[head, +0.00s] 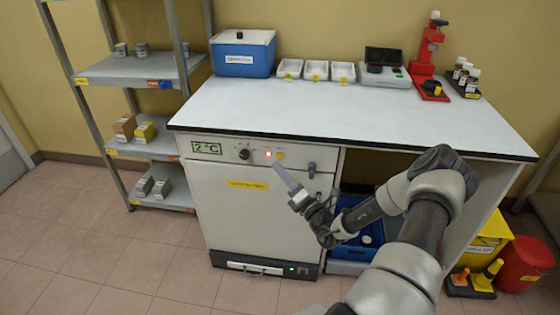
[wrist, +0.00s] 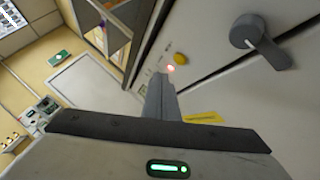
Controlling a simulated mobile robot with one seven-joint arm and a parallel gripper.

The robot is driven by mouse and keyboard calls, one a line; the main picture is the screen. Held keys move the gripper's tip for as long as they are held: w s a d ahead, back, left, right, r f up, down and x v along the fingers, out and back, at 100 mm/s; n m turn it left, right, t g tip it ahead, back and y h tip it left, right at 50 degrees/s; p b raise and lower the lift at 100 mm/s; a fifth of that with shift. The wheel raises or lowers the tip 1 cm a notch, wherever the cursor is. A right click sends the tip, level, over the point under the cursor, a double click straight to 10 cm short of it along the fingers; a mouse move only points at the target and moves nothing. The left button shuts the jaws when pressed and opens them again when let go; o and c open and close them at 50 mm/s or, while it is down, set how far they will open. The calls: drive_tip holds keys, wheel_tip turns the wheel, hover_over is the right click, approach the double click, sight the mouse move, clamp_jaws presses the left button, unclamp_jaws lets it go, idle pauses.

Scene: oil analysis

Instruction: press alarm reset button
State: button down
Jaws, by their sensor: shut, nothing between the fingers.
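A small yellow button (head: 281,156) sits on the control panel of the white cabinet, just right of a lit red lamp or button (head: 268,154). Their labels are too small to read, so I cannot tell by name which is the alarm reset. My gripper (head: 276,167) is shut and empty, its fingers pointing up and left towards these two. In the wrist view my gripper's fingertips (wrist: 160,76) show just below and left of the glowing red light (wrist: 171,68), with the yellow button (wrist: 180,58) beyond it. Contact with either cannot be made out.
A "2°C" display (head: 207,148) and a dark knob (head: 244,154) sit left on the panel. A dark latch (head: 312,169) sticks out at right and looks large in the wrist view (wrist: 258,40). The worktop (head: 330,118) overhangs above. A blue crate (head: 352,207) stands beneath it.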

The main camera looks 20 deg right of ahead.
drive_tip(key=shift+w+d, duration=0.6)
drive_tip(key=shift+w, duration=0.35)
drive_tip(key=shift+w+d, duration=0.1)
idle(1.4)
drive_tip(key=shift+w+d, duration=0.15)
drive_tip(key=shift+w, duration=0.1)
drive_tip(key=shift+w+d, duration=0.2)
drive_tip(key=shift+w, duration=0.1)
idle(0.6)
idle(0.3)
drive_tip(key=shift+s+a+p, duration=0.3)
drive_tip(key=shift+s+a, duration=0.1)
drive_tip(key=shift+s, duration=0.3)
drive_tip(key=shift+s+a+p, duration=0.7)
drive_tip(key=shift+s, duration=0.35)
drive_tip(key=shift+s+a+p, duration=0.65)
drive_tip(key=shift+s+a, duration=0.05)
drive_tip(key=shift+s, duration=0.3)
